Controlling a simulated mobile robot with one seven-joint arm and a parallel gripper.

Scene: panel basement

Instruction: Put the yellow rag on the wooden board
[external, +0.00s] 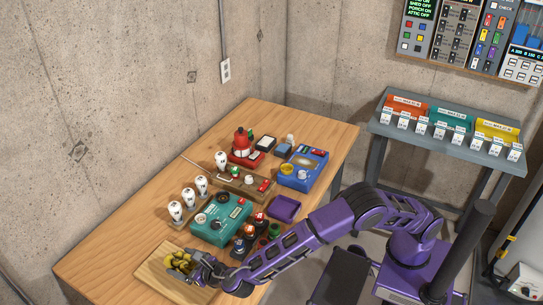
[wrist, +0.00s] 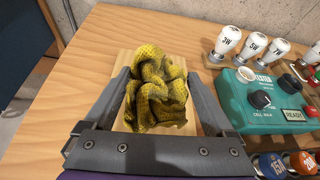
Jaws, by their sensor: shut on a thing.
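The yellow rag (wrist: 157,88) is a crumpled bundle between the two fingers of my gripper (wrist: 160,105) in the wrist view. My gripper is shut on it. In the external view the rag (external: 180,260) shows at the end of my gripper (external: 188,266), at the table's near left. The wooden board (external: 152,274) is a pale flat board on the table, directly below the rag. In the wrist view the board (wrist: 124,60) shows around the rag's edges. I cannot tell whether the rag touches the board or hangs just above it.
A teal tester box (external: 222,217) and a row of white bulbs (external: 188,197) stand right of the board. A blue box (external: 303,168), a red device (external: 243,150) and a purple tray (external: 284,208) stand farther back. The table's left side (external: 140,190) is clear.

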